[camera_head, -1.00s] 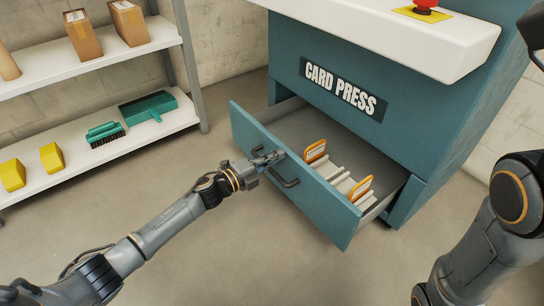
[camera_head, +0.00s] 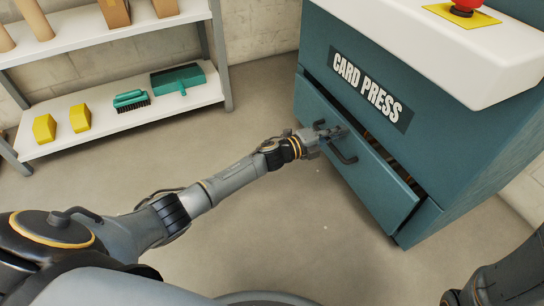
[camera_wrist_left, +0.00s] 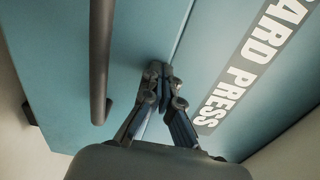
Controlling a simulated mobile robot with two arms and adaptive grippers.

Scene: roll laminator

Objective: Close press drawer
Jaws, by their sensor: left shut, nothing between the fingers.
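The teal press drawer (camera_head: 362,165) is nearly shut, with a narrow dark gap along its top edge, wider toward the right. Its dark bar handle (camera_head: 342,152) also shows in the left wrist view (camera_wrist_left: 102,65). My left gripper (camera_head: 335,131) is shut and empty, its fingertips at the upper part of the drawer front beside the handle, not around it. In the left wrist view the fingertips (camera_wrist_left: 157,72) are together against the teal front near the top seam. My right gripper is out of view; only part of my right arm shows at lower right.
The press body carries a CARD PRESS label (camera_head: 367,88) and a white top (camera_head: 420,40) with a red button (camera_head: 465,7). A white shelf (camera_head: 120,118) at left holds yellow blocks, a brush (camera_head: 131,99) and a dustpan (camera_head: 178,78). The floor before the drawer is clear.

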